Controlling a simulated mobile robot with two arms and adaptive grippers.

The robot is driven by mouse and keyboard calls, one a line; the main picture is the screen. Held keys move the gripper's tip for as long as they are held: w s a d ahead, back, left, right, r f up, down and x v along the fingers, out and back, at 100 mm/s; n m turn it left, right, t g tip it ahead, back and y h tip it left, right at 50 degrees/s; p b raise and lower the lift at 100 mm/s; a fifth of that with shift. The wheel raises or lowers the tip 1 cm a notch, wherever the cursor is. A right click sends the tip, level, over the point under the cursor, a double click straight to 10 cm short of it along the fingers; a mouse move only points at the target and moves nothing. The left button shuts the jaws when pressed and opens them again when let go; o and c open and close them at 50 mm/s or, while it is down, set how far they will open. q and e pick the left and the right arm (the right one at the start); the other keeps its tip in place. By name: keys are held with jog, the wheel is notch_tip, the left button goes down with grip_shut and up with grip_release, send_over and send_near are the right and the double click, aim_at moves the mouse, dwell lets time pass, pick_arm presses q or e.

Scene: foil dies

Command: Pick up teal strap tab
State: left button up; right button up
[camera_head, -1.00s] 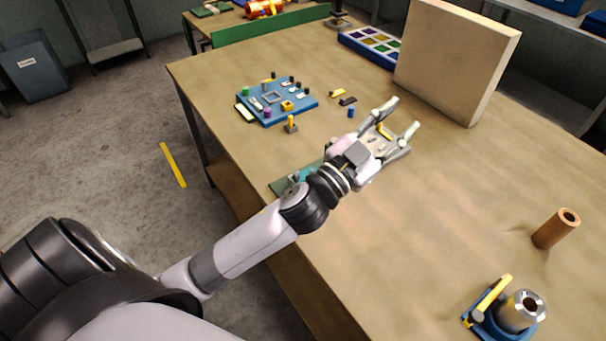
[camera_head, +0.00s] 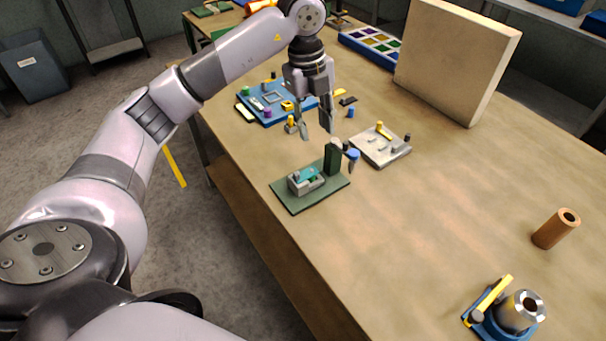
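A small teal piece (camera_head: 307,175), which looks like the strap tab, sits in a grey block (camera_head: 305,184) on a dark green base plate (camera_head: 292,205) near the table's left edge. My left gripper (camera_head: 316,134) points down above and behind the green base, its two fingers apart with nothing visible between them. It is clear of the teal piece. A dark green upright post (camera_head: 332,158) with a blue-tipped part (camera_head: 352,154) stands at the back right of the base. My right gripper is not in view.
A light grey plate (camera_head: 372,153) with a yellow lever lies right of the base. A blue board (camera_head: 271,117) with small parts lies behind my gripper. A large tan panel (camera_head: 455,60) stands at the back. A copper tube (camera_head: 553,230) and a blue fixture (camera_head: 490,325) are at the right.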

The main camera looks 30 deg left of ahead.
pick_arm(q)
jog(key=a+r+n+y, duration=0.1)
jog(key=a, duration=0.3)
jog(key=p, duration=0.3)
send_over(296, 173)
jog(key=f, duration=1)
jog(key=shift+d+f, duration=0.3)
jog(key=shift+f, duration=0.55)
jog(key=shift+f+p, duration=0.3)
jog(key=shift+p, duration=0.25)
jog(key=f, duration=0.1)
jog(key=f+p, duration=0.1)
jog(key=f, duration=0.1)
jog(key=shift+s+a+f+p, duration=0.1)
jog(key=shift+a+f+p, duration=0.2)
jog(key=shift+p, duration=0.1)
jog(key=shift+d+f, duration=0.1)
jog(key=shift+f, duration=0.45)
jog(key=shift+c, duration=0.6)
grip_shut()
